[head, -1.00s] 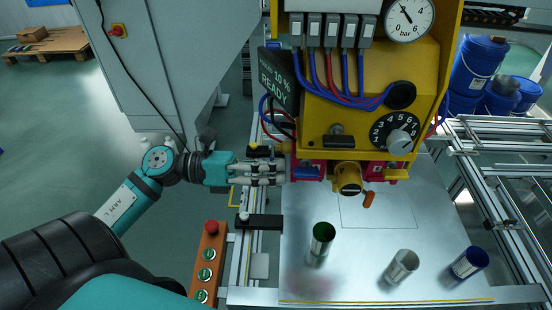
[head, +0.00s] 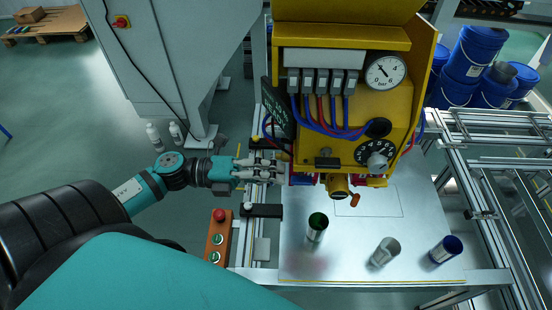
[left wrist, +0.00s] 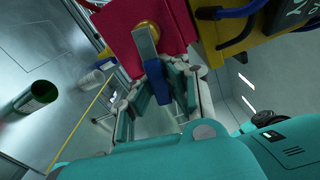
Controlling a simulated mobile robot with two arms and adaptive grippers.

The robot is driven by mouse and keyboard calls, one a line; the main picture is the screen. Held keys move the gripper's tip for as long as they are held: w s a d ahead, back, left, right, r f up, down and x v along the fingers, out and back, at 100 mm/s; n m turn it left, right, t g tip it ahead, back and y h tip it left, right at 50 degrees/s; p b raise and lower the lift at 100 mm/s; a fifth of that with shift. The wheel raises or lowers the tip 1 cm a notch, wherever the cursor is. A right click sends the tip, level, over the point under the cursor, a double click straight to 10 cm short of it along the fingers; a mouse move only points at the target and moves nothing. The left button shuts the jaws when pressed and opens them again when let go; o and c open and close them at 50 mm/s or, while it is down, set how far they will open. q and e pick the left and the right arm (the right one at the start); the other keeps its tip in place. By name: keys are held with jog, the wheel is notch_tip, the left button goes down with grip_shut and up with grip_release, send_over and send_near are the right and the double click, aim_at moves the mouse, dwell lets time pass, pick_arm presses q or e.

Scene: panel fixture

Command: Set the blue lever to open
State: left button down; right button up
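The blue lever (left wrist: 160,88) shows in the left wrist view as a grey metal arm with a blue grip. It hangs from a brass-coloured pivot on a red block (left wrist: 123,40). My left gripper (left wrist: 165,82) has its fingers on either side of the blue grip, with some gap visible; I cannot tell whether they touch it. In the head view my left gripper (head: 284,172) reaches from the left to the lower left corner of the yellow panel (head: 345,103). There the lever (head: 302,180) is a small blue patch, mostly hidden. My right gripper is not in view.
Below the panel are a yellow round fitting (head: 338,186) and an orange handle (head: 355,200). A green-lined can (head: 317,228), a grey can (head: 384,252) and a blue-lined can (head: 445,249) stand on the metal table. An orange button box (head: 218,240) is left of it.

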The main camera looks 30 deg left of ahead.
pick_arm(q)
jog(key=shift+a+r+n+p, duration=0.1)
jog(key=shift+r+n+p, duration=0.3)
jog(key=shift+n+p, duration=0.6)
jog(key=c, duration=1.3)
grip_release()
jog(key=shift+s+a, duration=0.15)
jog(key=shift+a, duration=0.05)
jog(key=shift+d, duration=0.15)
jog(key=v, duration=1.2)
